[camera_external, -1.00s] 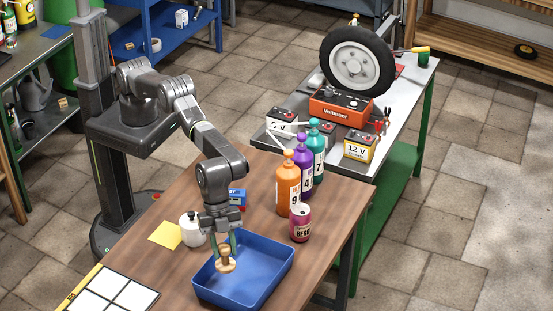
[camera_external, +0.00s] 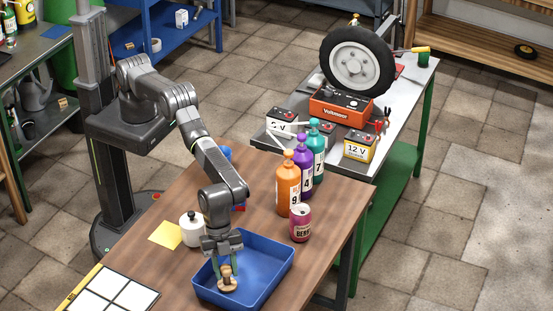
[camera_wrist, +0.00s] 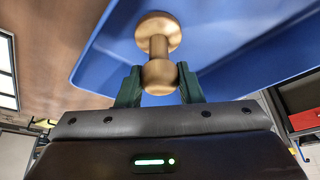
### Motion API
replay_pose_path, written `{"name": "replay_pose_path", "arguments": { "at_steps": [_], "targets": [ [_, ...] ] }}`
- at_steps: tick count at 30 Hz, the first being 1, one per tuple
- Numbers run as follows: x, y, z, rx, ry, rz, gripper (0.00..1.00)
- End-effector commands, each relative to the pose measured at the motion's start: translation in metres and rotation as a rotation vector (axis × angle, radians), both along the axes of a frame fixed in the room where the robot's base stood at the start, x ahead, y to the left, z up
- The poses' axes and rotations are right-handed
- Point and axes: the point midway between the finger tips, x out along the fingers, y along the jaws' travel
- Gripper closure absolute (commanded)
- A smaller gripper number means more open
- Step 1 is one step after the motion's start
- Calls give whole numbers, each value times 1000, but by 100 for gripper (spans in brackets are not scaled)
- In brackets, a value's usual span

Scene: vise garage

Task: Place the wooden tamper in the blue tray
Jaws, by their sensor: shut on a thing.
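The wooden tamper (camera_external: 227,281) is upright, its flat round base down, inside the walls of the blue tray (camera_external: 281,262). My gripper (camera_external: 227,266) is shut on the tamper's upper part from above. In the wrist view the tamper (camera_wrist: 158,46) shows its round knob between the green fingers of my gripper (camera_wrist: 160,84), with the blue tray (camera_wrist: 225,40) behind it. I cannot tell whether the tamper's base touches the tray floor.
A white jar (camera_external: 192,229) and a yellow note (camera_external: 166,235) lie left of the tray. A pink can (camera_external: 300,223) and orange (camera_external: 288,187), purple (camera_external: 304,167) and teal (camera_external: 318,147) bottles stand behind it. A white-squared panel (camera_external: 113,293) lies at the front left.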

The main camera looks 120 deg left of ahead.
Motion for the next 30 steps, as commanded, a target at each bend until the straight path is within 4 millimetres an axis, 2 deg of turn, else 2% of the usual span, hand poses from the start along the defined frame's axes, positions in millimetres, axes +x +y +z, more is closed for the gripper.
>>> {"name": "replay_pose_path", "arguments": {
  "at_steps": [1, 3, 4, 12, 17, 23, 30],
  "targets": [
    [0, 0, -1, 0, 0, 0, 61],
    [0, 0, 0, 0, 0, 0, 47],
    [0, 0, 0, 0, 0, 0, 45],
    [0, 0, 0, 0, 0, 0, 45],
    [-1, 1, 8, -1, -1, 0, 45],
    [-8, 8, 32, -1, -1, 0, 45],
    [-20, 20, 71, -1, -2, 0, 45]
  ]
}}
